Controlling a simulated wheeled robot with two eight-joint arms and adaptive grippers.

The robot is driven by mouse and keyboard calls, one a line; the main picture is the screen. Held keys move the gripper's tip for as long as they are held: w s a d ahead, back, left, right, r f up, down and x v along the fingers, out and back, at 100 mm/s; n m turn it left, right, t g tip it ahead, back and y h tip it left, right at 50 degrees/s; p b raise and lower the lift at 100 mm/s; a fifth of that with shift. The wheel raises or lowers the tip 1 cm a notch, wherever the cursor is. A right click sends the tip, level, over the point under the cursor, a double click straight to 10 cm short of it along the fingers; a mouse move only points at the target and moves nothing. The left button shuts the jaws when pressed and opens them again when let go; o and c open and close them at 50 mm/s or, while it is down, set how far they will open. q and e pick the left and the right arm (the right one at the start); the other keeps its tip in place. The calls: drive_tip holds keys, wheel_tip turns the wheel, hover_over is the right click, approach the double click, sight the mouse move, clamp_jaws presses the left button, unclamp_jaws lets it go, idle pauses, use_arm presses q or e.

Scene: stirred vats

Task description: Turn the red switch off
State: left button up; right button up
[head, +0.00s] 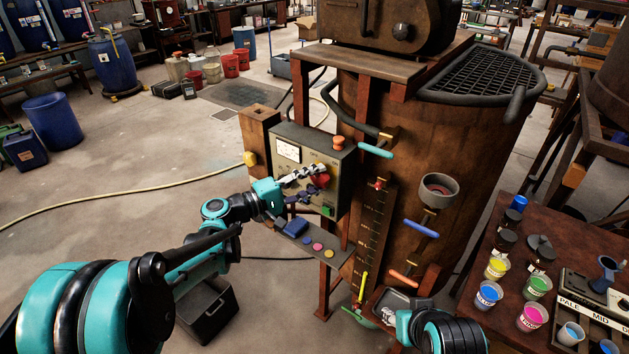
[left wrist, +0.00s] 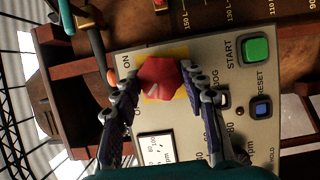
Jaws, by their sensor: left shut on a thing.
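The red switch (head: 320,182) is a knob on the front of the grey control box (head: 284,133). In the left wrist view the red switch (left wrist: 160,79) sits on a yellow plate, with ON printed beside it and the other label partly hidden by a finger. A pale mark shows on the knob. My left gripper (head: 306,183) is at the panel, its two fingers either side of the knob and shut on it; they also show in the left wrist view (left wrist: 158,90). My right arm (head: 440,332) enters at the bottom; its fingers do not show clearly.
A green START button (left wrist: 256,50) and blue RESET button (left wrist: 261,109) are close to the switch. An orange-red knob (head: 338,143) tops the box. A ledge (head: 330,262) with small coloured items juts below. The rusty vat (head: 410,140) stands right, beside a table of cups.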

use_arm(q)
drive_tip(key=o, duration=1.2)
drive_tip(key=shift+c, duration=0.2)
drive_tip(key=v, duration=1.2)
drive_tip(key=shift+f, duration=0.15)
